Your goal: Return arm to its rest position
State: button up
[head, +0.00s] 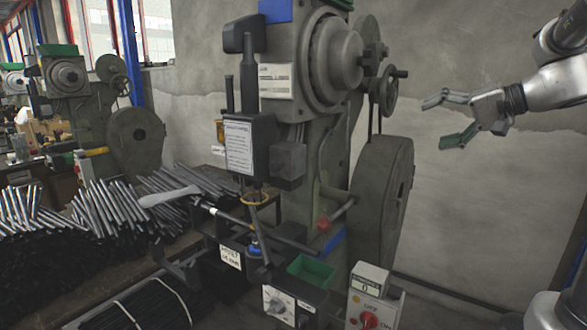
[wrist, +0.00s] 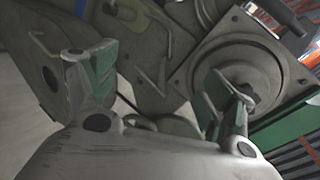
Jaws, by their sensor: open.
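My gripper (head: 446,120) is at the upper right of the head view, at the end of my grey-white arm (head: 555,82). Its two fingers with green pads are spread apart, and nothing shows between them. It is to the right of the large rivet press (head: 300,115), apart from the handwheel and flywheel in the head view. In the wrist view the open fingers of my gripper (wrist: 165,95) show at left and right. Beyond them are the press's round face (wrist: 242,72) and grey housing.
The press's large flywheel (head: 382,195) stands below and left of my gripper. A control box (head: 375,300) with a red knob is at the bottom. Piles of metal rods (head: 105,210) lie on the left bench. A second press (head: 85,100) stands behind. Bare wall (head: 480,200) backs the right side.

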jog(key=s+f+n+g+h, duration=0.2)
jog(key=s+f+h, duration=0.3)
jog(key=s, duration=0.7)
jog(key=s+f+n+g+h, duration=0.2)
jog(key=s+f+h, duration=0.2)
jog(key=s+f, duration=0.4)
jog(key=s, duration=0.4)
jog(key=shift+d+f+h, duration=0.25)
jog(key=shift+d+h, duration=0.15)
